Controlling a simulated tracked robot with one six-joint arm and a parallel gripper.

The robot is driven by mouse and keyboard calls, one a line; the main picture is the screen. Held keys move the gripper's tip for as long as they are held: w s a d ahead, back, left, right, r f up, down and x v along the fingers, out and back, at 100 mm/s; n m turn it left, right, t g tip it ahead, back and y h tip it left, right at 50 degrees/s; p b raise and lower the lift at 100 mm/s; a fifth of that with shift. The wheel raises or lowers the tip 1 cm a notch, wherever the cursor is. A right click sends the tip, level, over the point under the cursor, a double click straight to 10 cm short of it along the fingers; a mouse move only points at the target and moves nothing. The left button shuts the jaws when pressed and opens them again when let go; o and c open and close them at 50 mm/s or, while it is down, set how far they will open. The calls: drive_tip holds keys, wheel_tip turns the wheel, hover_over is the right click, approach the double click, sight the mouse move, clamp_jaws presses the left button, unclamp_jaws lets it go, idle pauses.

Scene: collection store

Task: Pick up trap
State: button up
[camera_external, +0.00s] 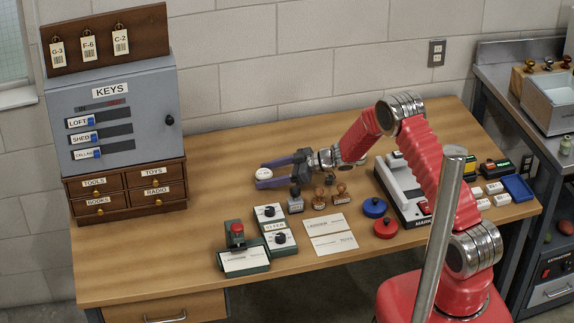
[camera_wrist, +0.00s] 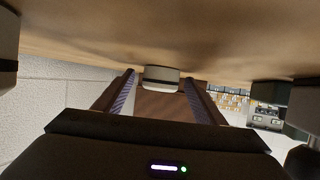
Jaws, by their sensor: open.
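A small white, rounded object (camera_external: 263,174), which I take to be the trap, sits on the table at its left-middle part, right of the key cabinet. In the wrist view the pale object (camera_wrist: 160,72) with a darker lower band lies between the fingertips. My gripper (camera_external: 266,173) reaches in low from the right with its two blue-purple fingers apart. In the wrist view my gripper (camera_wrist: 159,80) is open, with a finger on each side of the object. I cannot tell whether either finger touches it.
The grey key cabinet (camera_external: 112,125) stands on wooden drawers (camera_external: 125,190) at left. Stamps (camera_external: 320,199), cards (camera_external: 330,233), dark green boxes (camera_external: 243,259) and red and blue discs (camera_external: 375,207) lie in front and to the right. Bare tabletop lies behind the gripper.

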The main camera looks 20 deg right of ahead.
sight(268, 173)
drive_tip(key=shift+c, duration=0.3)
drive_tip(key=c, duration=1.1)
drive_tip(key=shift+o, duration=0.2)
drive_tip(key=shift+r, duration=0.15)
wheel_tip(268, 173, up, 10)
drive_tip(key=shift+f, duration=0.15)
